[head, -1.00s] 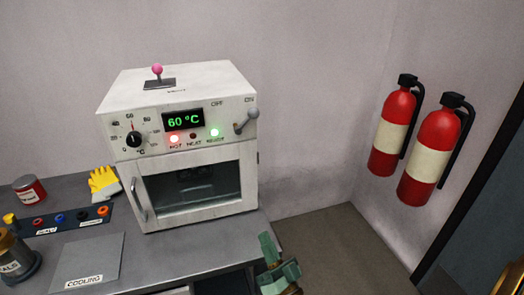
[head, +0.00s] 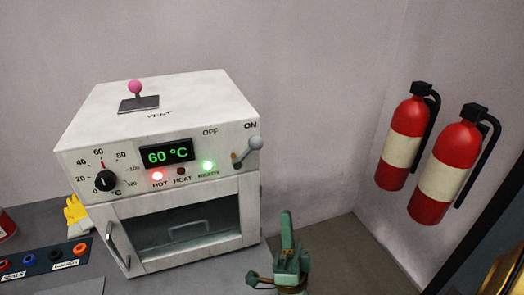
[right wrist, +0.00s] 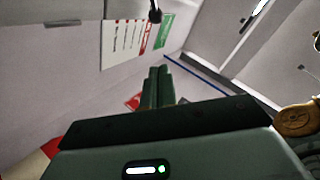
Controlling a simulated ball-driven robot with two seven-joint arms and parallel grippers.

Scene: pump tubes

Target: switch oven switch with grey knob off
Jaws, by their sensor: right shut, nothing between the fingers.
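The white oven (head: 160,170) stands on the grey bench in the head view. Its switch with a grey knob (head: 255,143) is on the front panel at the upper right. The lever leans up and right, toward the ON label; OFF is printed to the left. The display (head: 167,154) reads 60 °C, and the HOT and READY lamps are lit. My right gripper (head: 287,222) is green, below and right of the switch, apart from the oven. Its fingers (right wrist: 158,85) are together and empty in the right wrist view. My left gripper is out of view.
The black dial (head: 105,181) and the pink-knobbed vent lever (head: 136,90) are on the oven. A yellow glove (head: 76,213) lies left of it. Two red fire extinguishers (head: 404,145) hang on the right wall.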

